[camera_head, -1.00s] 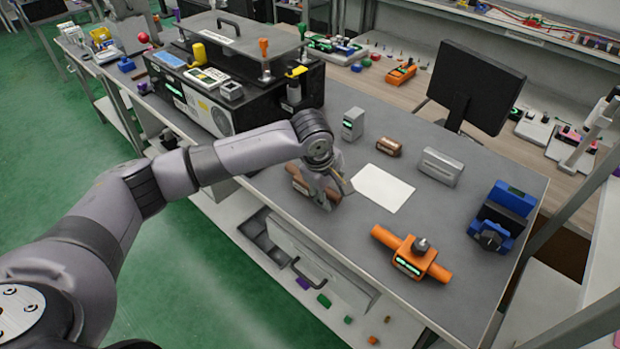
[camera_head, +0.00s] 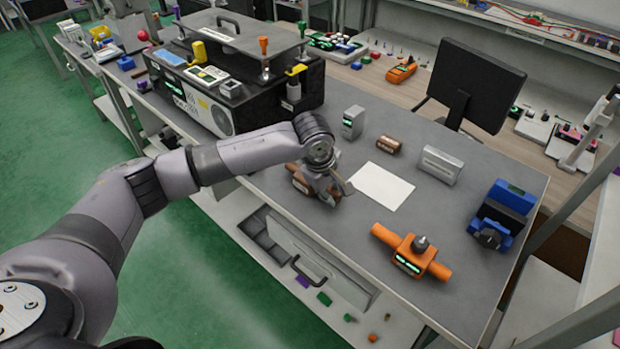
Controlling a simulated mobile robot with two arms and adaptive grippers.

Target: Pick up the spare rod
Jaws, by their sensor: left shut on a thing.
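A brown rod (camera_head: 297,173) lies at the near edge of the grey bench top. My left gripper (camera_head: 330,193) reaches down over it from the left and is shut on it. The gripper hides the middle of the rod, so I cannot tell whether it still touches the bench. A shorter copper-brown cylinder (camera_head: 389,146) lies farther back on the bench, apart from the gripper. My right gripper is not in view.
A white sheet (camera_head: 381,186) lies right of the gripper. An orange fixture with a cross bar (camera_head: 412,256), a blue fixture (camera_head: 503,215), a grey block (camera_head: 442,165) and a small grey box (camera_head: 353,122) stand around it. A black machine (camera_head: 262,110) stands at the left, a monitor (camera_head: 473,85) behind.

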